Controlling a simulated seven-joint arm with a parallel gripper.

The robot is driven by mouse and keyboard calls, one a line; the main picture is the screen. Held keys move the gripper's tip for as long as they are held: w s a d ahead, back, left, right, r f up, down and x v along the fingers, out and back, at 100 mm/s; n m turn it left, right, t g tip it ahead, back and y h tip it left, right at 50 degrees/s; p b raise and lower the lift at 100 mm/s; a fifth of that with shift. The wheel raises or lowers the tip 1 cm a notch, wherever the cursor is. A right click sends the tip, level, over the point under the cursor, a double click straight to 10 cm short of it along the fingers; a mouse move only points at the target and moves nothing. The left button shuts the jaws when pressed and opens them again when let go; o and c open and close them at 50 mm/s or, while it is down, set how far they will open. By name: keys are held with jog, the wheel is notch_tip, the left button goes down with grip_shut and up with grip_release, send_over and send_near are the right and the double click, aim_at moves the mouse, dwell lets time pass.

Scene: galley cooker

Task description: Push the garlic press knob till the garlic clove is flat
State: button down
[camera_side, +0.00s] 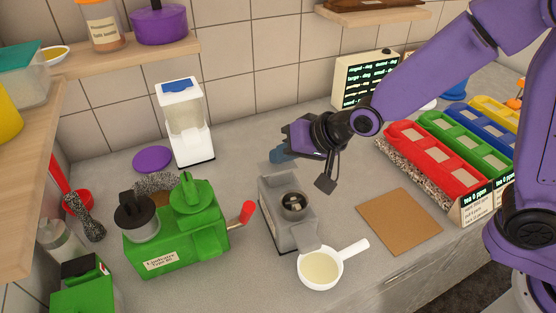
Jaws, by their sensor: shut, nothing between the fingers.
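A grey press-like machine (274,222) stands on the counter in the middle. A round dark cup (293,204) is set in its top, with a small pale thing inside that may be the garlic clove. A grey spout slopes down at its front. A blue-grey rounded piece (279,153) shows behind the machine, by the end of my gripper; I cannot tell if it is the knob or a fingertip. My gripper (288,147) is shut and empty, above and behind the machine. I cannot tell whether it touches the blue-grey piece.
A white pan (318,283) with pale contents stands below the spout. A green machine (175,240) with a red handle (242,213) stands to the left. A brown board (399,221) lies to the right, before coloured bins (432,160). A white dispenser (184,120) stands behind.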

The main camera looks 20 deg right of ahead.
aim_at(283, 166)
jog(key=shift+s+f, duration=0.25)
jog(key=shift+f, duration=0.05)
jog(key=shift+w+r, duration=0.1)
jog(key=shift+r, duration=1.05)
jog(key=shift+r, duration=0.1)
jog(key=shift+r, duration=2.45)
